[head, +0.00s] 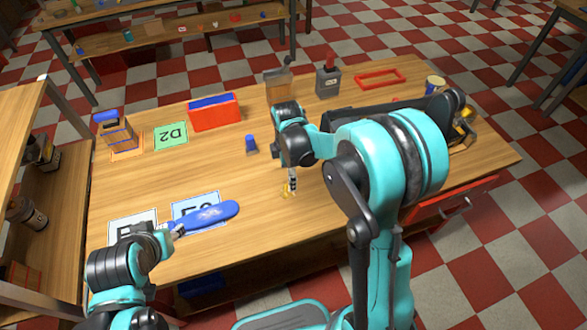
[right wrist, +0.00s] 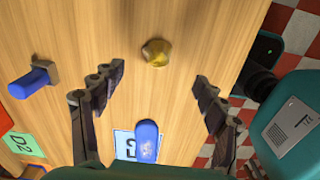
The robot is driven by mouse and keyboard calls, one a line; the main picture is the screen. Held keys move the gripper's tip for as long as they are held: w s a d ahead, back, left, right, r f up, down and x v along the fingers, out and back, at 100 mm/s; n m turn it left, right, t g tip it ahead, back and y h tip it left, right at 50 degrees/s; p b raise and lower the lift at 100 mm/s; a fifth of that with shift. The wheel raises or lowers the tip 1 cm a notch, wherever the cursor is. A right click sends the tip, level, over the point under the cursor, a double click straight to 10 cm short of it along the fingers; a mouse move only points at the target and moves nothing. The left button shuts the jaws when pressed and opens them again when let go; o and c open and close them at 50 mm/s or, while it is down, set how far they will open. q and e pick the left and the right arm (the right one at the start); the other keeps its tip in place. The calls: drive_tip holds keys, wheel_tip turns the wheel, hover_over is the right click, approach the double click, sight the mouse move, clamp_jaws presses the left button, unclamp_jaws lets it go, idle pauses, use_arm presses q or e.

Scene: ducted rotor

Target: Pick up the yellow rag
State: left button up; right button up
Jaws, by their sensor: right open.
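The yellow rag (right wrist: 157,52) is a small crumpled lump on the bare wooden table. In the right wrist view it lies beyond the fingertips, roughly centred between them. In the head view only a bit of yellow shows beside the right fingers, which partly hide it. My right gripper (right wrist: 157,82) is open and empty, above the table close to the rag, not visibly touching it. My left gripper (head: 168,236) is at the front left, at the near end of a blue paddle-shaped object (head: 208,215). Whether its fingers are closed on that object is unclear.
A blue upright piece (head: 251,145) stands left of the right gripper. A red and blue box (head: 214,112), a green D2 card (head: 171,135) and a wooden crate (head: 117,133) are at the back left. A red frame (head: 380,79) lies at the back right. Table between cards and rag is clear.

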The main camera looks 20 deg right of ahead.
sight(287, 187)
drive_tip(key=shift+w+f, duration=0.2)
drive_tip(key=shift+f, duration=0.15)
wheel_tip(287, 187, down, 2)
drive_tip(key=shift+s+f+b, duration=0.15)
drive_tip(key=shift+f+b, duration=0.05)
drive_tip(key=shift+b, duration=0.4)
drive_tip(key=f+b, duration=0.1)
drive_tip(key=f, duration=0.1)
drive_tip(key=f+b, duration=0.1)
drive_tip(key=f, duration=0.2)
drive_tip(key=shift+a, duration=0.2)
drive_tip(key=shift+r, duration=0.1)
drive_tip(key=c, duration=1.3)
